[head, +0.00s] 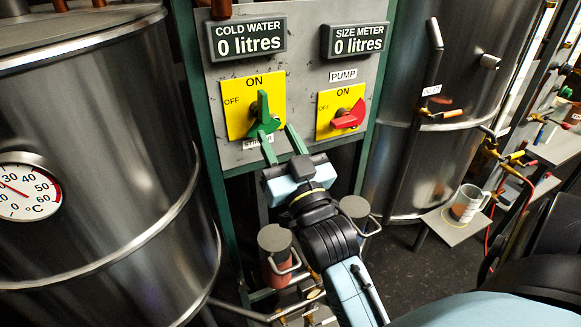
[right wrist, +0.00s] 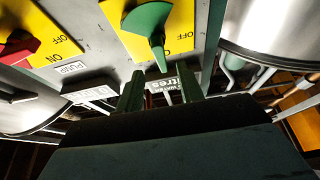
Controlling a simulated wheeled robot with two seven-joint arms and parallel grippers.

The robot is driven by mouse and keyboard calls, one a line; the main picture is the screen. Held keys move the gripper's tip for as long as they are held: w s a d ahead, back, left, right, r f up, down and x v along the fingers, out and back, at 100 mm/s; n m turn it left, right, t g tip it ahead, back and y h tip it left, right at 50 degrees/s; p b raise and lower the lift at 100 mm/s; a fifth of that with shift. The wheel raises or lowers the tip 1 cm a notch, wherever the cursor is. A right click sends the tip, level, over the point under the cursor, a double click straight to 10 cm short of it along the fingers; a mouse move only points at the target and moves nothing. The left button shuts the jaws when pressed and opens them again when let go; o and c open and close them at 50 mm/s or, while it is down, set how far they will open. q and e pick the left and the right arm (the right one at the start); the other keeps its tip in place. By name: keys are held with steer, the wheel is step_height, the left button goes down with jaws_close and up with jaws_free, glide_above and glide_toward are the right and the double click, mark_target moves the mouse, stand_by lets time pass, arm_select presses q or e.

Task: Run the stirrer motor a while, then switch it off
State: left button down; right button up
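The green stirrer knob (head: 264,112) sits on a yellow ON/OFF plate (head: 236,118) on the grey panel. Its narrow end points up to ON. The white label below it is partly hidden. In the right wrist view the knob (right wrist: 149,22) also shows, with its narrow tip towards the gripper's fingers. My right gripper (head: 273,129) is open and empty. Its two green fingers are just below and in front of the knob, spread apart. They also show in the right wrist view (right wrist: 161,75), with nothing held between them. My left gripper is not in view.
A red pump knob (head: 349,115) lies nearly sideways on a yellow plate to the right. Displays above read 0 litres. A steel tank with a dial (head: 27,187) stands left, another tank (head: 400,150) right. A mug (head: 468,203) stands on a small shelf. Two lidded canisters are below the panel.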

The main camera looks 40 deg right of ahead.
steer(key=shift+b+v, duration=0.5)
steer(key=shift+v, duration=2.3)
stand_by(5.2)
